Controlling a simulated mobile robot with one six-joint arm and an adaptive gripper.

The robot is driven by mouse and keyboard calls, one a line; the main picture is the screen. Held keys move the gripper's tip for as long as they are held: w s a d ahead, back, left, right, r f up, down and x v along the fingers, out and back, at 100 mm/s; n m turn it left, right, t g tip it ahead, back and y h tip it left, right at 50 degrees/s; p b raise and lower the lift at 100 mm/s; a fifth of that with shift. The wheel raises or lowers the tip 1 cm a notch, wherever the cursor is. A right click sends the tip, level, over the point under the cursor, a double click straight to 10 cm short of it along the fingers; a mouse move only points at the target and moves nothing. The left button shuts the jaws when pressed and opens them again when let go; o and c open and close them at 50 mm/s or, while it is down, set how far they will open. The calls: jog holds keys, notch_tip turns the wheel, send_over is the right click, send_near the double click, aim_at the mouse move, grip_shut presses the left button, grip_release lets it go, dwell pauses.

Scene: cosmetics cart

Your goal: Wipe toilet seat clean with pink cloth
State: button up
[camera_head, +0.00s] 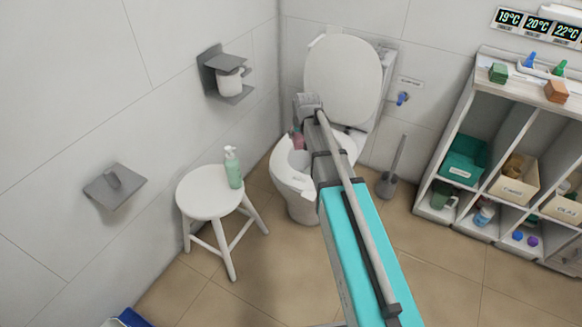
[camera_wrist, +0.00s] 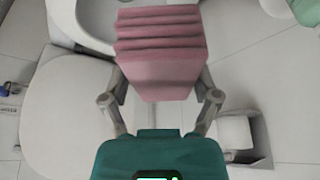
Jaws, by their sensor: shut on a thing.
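The white toilet has its lid (camera_head: 343,80) raised against the tank. Its seat (camera_head: 283,177) is down around the open bowl, and my arm covers its right part. My gripper (camera_wrist: 163,78) is shut on the folded pink cloth (camera_wrist: 160,45), which hangs in several layers between the fingers. In the head view the pink cloth (camera_head: 298,140) shows below my gripper, over the rear left part of the seat. I cannot tell whether it touches the seat. In the wrist view the toilet lid (camera_wrist: 70,110) lies on the left and part of the bowl is at the top.
A white stool (camera_head: 205,195) with a green pump bottle (camera_head: 233,168) stands left of the toilet. A paper holder (camera_head: 228,75) and a grey wall shelf (camera_head: 115,186) are on the left wall. A toilet brush (camera_head: 390,180) and a shelf unit (camera_head: 470,100) stand on the right.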

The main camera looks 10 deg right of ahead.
jog(key=s+a+b+x, duration=0.1)
jog(key=b+x, duration=1.4)
jog(key=x, duration=0.2)
jog(key=shift+s+a+f, duration=0.3)
jog(key=shift+s+f, duration=0.05)
jog(key=shift+f, duration=0.05)
